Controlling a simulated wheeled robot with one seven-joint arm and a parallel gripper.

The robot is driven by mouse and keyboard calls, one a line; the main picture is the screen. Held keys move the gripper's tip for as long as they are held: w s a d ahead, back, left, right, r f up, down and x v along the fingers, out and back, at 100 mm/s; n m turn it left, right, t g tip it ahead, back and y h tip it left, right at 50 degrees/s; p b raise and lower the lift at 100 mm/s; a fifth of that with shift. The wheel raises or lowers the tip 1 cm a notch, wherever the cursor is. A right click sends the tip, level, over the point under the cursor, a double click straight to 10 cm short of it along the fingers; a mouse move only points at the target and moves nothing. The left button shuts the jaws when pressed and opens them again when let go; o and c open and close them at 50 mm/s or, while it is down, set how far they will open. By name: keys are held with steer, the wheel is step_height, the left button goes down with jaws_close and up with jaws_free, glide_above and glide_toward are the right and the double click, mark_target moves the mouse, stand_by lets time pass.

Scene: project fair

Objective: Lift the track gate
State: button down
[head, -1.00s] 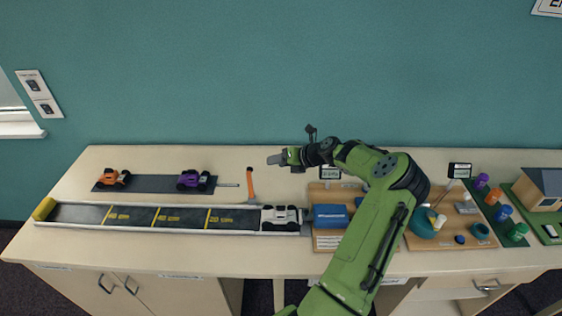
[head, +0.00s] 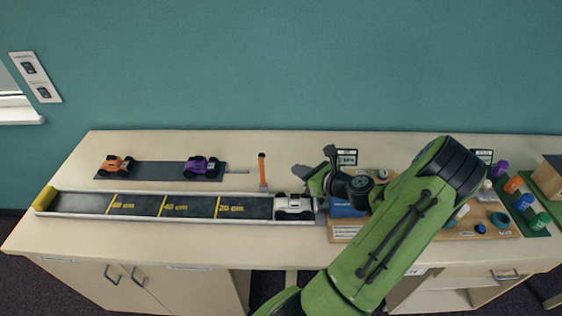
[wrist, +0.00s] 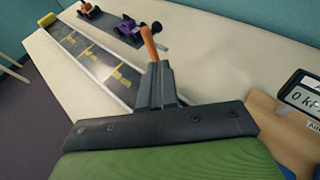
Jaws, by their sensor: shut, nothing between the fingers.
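The track gate (head: 262,172) is an orange bar on a grey foot, standing upright at the back edge of the dark track (head: 190,207). A white car (head: 293,206) sits at the track's right end, just right of the gate. My gripper (head: 299,169) is shut and empty, right of the gate and apart from it in the head view. In the wrist view the shut fingers (wrist: 154,70) point toward the orange gate (wrist: 148,42) and cover its lower part. The white car is hidden there.
An orange car (head: 115,166) and a purple car (head: 201,167) stand on a dark mat (head: 155,170) behind the track. A blue block (head: 346,207) and a small display (head: 347,157) are close to my gripper on the right. The table behind the gate is clear.

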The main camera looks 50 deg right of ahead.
mark_target(264, 154)
steer(key=x, duration=0.4)
steer(key=r+x, duration=0.1)
steer(key=x, duration=0.8)
steer(key=shift+w+r+p, duration=0.2)
steer(key=shift+p, duration=0.2)
steer(key=shift+w+d+r+p, duration=0.1)
steer(key=shift+d+p, duration=0.05)
steer(key=shift+p, duration=0.2)
steer(key=shift+w+d+f+p, duration=0.2)
steer(key=shift+w+d+p, duration=0.15)
steer(key=shift+w+d, duration=0.4)
steer(key=shift+s, duration=0.15)
